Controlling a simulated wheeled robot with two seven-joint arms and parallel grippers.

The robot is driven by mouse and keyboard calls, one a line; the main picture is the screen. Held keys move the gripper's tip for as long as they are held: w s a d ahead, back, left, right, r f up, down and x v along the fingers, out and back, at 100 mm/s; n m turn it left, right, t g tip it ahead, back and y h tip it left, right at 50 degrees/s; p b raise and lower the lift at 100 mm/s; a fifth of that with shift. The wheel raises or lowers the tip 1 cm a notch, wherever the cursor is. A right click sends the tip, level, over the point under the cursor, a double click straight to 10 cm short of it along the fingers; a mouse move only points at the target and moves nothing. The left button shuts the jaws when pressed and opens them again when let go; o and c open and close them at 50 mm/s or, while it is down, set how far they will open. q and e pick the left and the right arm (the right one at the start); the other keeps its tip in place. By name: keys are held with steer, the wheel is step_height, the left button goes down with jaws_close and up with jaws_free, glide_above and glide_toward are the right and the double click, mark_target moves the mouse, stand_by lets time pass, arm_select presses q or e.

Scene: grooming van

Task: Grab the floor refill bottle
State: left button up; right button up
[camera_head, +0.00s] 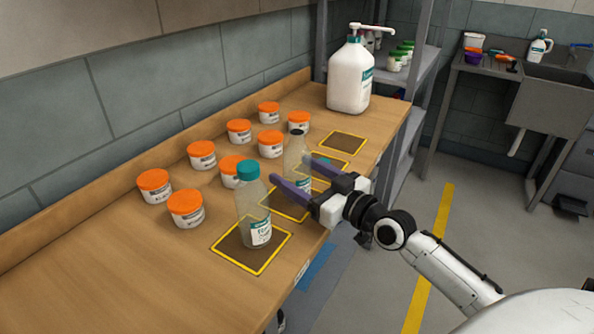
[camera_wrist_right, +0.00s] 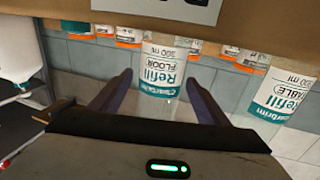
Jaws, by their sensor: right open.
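The floor refill bottle (camera_head: 296,156) is clear with a dark top and stands upright on the wooden counter. Its label, reading "Refill FLOOR", shows in the right wrist view (camera_wrist_right: 168,72), upside down. My right gripper (camera_head: 291,168) is open, with its purple fingers on either side of this bottle; the wrist view shows visible gaps beside the label. Part of the bottle is hidden behind the near finger. A second refill bottle (camera_head: 253,208) with a teal cap stands nearer on a yellow-edged dark square; its label reads "TABLE" in the wrist view (camera_wrist_right: 283,95). My left gripper is not in view.
Several orange-lidded jars (camera_head: 186,208) stand behind the bottles. A large white pump bottle (camera_head: 350,78) stands at the counter's far end. An empty yellow-edged square (camera_head: 343,141) lies before it. A grey shelf rack (camera_head: 418,75) and a sink (camera_head: 555,98) are beyond.

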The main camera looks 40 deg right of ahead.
steer(key=c, duration=1.1)
steer(key=shift+r, duration=0.1)
